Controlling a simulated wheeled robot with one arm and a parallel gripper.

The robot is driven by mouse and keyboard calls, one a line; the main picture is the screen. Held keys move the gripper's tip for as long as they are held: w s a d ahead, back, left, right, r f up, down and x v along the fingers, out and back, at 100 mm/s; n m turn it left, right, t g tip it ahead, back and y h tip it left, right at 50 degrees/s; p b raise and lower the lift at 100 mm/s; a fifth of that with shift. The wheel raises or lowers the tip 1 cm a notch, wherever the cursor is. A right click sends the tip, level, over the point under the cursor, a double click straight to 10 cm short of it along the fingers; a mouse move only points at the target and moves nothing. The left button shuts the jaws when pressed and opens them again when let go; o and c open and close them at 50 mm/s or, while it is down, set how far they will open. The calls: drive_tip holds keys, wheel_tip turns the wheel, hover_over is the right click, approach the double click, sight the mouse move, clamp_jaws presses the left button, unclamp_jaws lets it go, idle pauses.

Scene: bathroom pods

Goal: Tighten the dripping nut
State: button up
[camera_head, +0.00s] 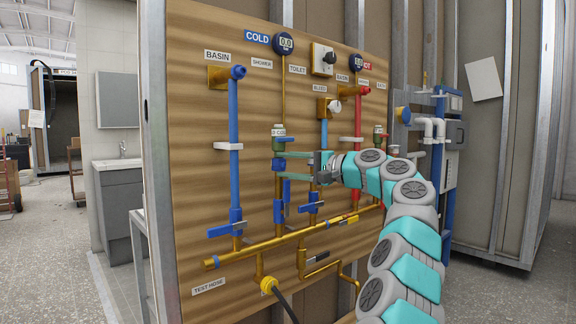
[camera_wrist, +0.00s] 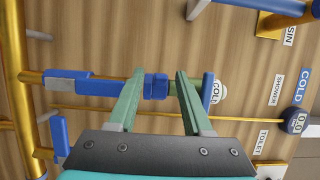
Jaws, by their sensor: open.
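A blue hex nut (camera_wrist: 156,86) sits on a brass pipe between the spread fingers of my gripper (camera_wrist: 158,78) in the wrist view. Gaps show on both sides of it, so the open fingers do not grip it. In the head view my gripper (camera_head: 284,166) reaches left to the same pipe, just below a green fitting with a white cap (camera_head: 278,131). The nut is small there and partly hidden by the fingers. I can make out no drip.
Blue-handled valves (camera_head: 226,229) sit on the pipes of the wooden board (camera_head: 190,130). A blue pipe (camera_head: 234,140) stands left of my gripper, a red pipe (camera_head: 359,140) behind my arm. A round gauge (camera_head: 284,43) is above. A brass manifold (camera_head: 280,240) runs below.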

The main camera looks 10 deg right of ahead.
clamp_jaws()
